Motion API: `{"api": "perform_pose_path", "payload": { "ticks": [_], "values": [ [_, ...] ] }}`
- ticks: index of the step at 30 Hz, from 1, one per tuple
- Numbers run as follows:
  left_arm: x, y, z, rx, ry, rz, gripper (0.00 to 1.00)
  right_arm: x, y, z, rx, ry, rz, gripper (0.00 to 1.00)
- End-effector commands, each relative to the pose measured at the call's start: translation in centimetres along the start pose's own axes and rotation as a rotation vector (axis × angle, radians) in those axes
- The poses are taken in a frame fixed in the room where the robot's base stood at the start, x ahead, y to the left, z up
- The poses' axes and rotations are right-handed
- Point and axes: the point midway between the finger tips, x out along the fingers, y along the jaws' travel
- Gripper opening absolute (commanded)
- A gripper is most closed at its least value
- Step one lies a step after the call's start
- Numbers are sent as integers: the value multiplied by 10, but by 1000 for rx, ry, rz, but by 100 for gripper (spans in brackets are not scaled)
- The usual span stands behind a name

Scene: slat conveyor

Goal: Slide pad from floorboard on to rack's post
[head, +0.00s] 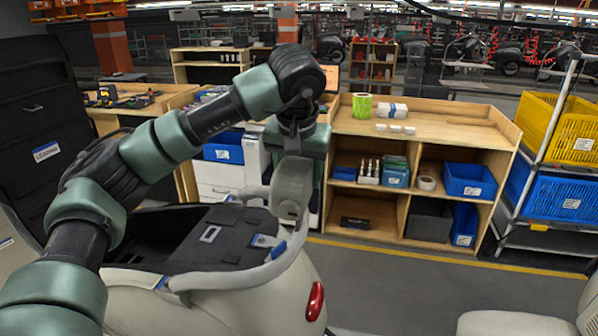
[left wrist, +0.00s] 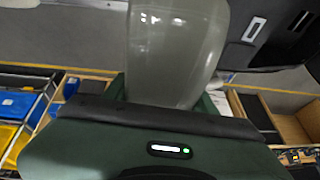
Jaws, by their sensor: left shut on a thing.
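A pale grey-green pad (head: 291,187) hangs below my left gripper (head: 296,150), which is shut on it. In the left wrist view the pad (left wrist: 178,50) is large and sticks out from between the fingers of the left gripper (left wrist: 170,100). In the head view its lower end overlaps the rear of the grey tubular rack (head: 274,268) on the scooter body; I cannot tell whether they touch. The rack's post is not clearly visible, perhaps hidden by the pad. The scooter's dark floor (head: 196,255) lies left of the pad. My right gripper is not in view.
A wooden shelf bench (head: 455,118) with bins stands behind the scooter. A metal trolley (head: 512,215) with yellow and blue crates stands at right. A pale scooter part (head: 510,325) shows at bottom right. The grey floor between is clear.

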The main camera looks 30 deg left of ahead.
Motion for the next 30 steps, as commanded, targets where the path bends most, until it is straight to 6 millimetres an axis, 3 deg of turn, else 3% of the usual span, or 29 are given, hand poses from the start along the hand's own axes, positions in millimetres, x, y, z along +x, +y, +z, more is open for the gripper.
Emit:
{"api": "perform_pose_path", "payload": {
  "ticks": [14,15,17,26,30],
  "values": [
    [8,0,3,-1,2,1,0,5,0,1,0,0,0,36],
    [8,0,3,-1,2,1,64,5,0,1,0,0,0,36],
    [8,0,3,-1,2,1,81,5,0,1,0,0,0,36],
    [9,0,4,0,-1,0,82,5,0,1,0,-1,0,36],
    [0,0,3,0,3,1,82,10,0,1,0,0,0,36]
  ]
}}
